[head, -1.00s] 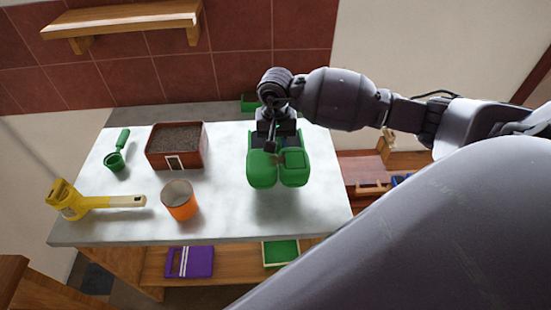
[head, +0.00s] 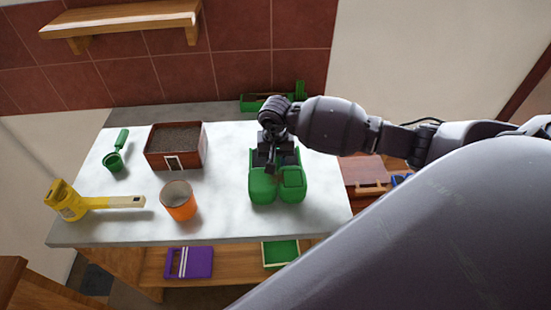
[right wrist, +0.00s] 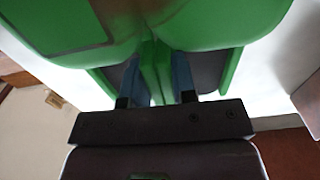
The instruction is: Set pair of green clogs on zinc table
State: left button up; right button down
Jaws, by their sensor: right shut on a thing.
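The pair of green clogs (head: 277,187) is at the right part of the pale zinc table (head: 225,214), side by side with toes toward the front edge. My right gripper (head: 276,160) reaches over the clogs from behind and above. In the right wrist view, its fingers (right wrist: 158,85) are shut on the adjoining inner walls of the green clogs (right wrist: 200,22). The clogs look at or very near the table top; I cannot tell whether they touch it. My left gripper is not in view.
On the table stand an orange cup (head: 179,200), a brown planter box (head: 176,146), a green scoop (head: 114,160) and a yellow tool (head: 90,202). A purple item (head: 189,262) and a green tray (head: 281,252) lie on the lower shelf. A wooden shelf (head: 122,20) hangs above.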

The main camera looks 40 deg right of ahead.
jog(key=shift+f, duration=0.15)
jog(key=c, duration=1.3)
grip_release()
jog(key=o, duration=0.4)
jog(key=shift+r, duration=0.2)
notch_tip(320, 180, up, 11)
jog(key=shift+f, duration=0.2)
jog(key=shift+r, duration=0.65)
